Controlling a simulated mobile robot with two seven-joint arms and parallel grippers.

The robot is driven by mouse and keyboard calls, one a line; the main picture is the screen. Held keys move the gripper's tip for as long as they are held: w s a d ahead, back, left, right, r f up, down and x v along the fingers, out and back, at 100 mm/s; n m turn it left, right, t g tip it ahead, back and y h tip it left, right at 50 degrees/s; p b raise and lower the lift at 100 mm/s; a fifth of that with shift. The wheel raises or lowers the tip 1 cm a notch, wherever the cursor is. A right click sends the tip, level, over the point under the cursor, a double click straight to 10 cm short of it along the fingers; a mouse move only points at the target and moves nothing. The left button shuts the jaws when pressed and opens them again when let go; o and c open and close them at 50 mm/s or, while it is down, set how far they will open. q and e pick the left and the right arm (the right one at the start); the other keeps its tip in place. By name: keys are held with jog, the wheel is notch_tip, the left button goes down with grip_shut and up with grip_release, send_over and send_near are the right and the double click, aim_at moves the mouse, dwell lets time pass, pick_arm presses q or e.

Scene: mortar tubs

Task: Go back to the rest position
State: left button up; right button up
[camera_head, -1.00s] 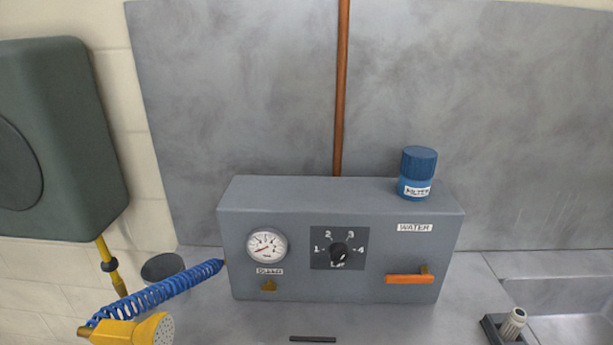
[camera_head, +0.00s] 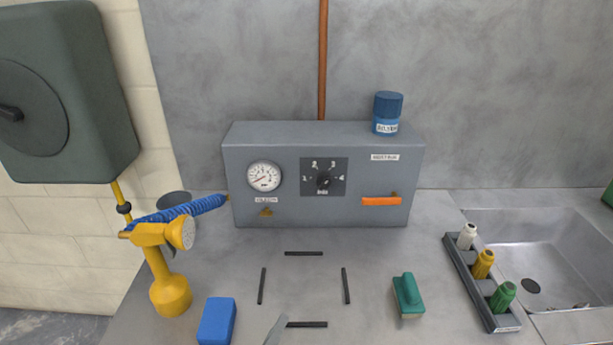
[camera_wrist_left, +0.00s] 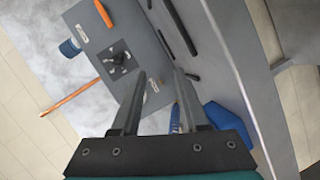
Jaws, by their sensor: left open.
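Only a grey sliver of my left gripper (camera_head: 275,330) shows at the bottom edge of the head view, over the bench in front of the grey water box. In the left wrist view both fingers of my left gripper (camera_wrist_left: 160,74) stand apart with nothing between them. The grey box (camera_head: 235,150) with gauge, knob (camera_head: 323,180) and orange lever (camera_head: 381,201) lies beyond the fingers; the box also shows in the wrist view (camera_wrist_left: 92,38). My right gripper is not in view.
A blue block (camera_head: 217,321) lies left of my gripper and a green-handled brush (camera_head: 408,294) right. A yellow sprayer (camera_head: 171,294) stands at left. A rack (camera_head: 466,272) of bottles borders the sink (camera_head: 590,225). Black strips (camera_head: 304,253) mark a clear bench patch.

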pick_arm(q)
jog(key=s+a+f+m+g+y, duration=0.1)
jog(key=s+a+m+g+y, duration=0.1)
jog(key=s+a+m+g, duration=0.5)
jog(key=s+a+m+g+y, duration=0.2)
jog(key=s+a+m+g, duration=0.25)
jog(key=s, duration=0.45)
notch_tip(320, 180, down, 24)
jog(key=s+d+b, duration=0.1)
jog(key=b, duration=0.1)
jog(key=s+a+f+m+g+b, duration=0.1)
jog(key=s+a+f+g+b, duration=0.1)
jog(key=s+f, duration=1.4)
jog(key=shift+a+f+y, duration=0.2)
jog(key=shift+a+y, duration=0.05)
jog(key=shift+y, duration=0.05)
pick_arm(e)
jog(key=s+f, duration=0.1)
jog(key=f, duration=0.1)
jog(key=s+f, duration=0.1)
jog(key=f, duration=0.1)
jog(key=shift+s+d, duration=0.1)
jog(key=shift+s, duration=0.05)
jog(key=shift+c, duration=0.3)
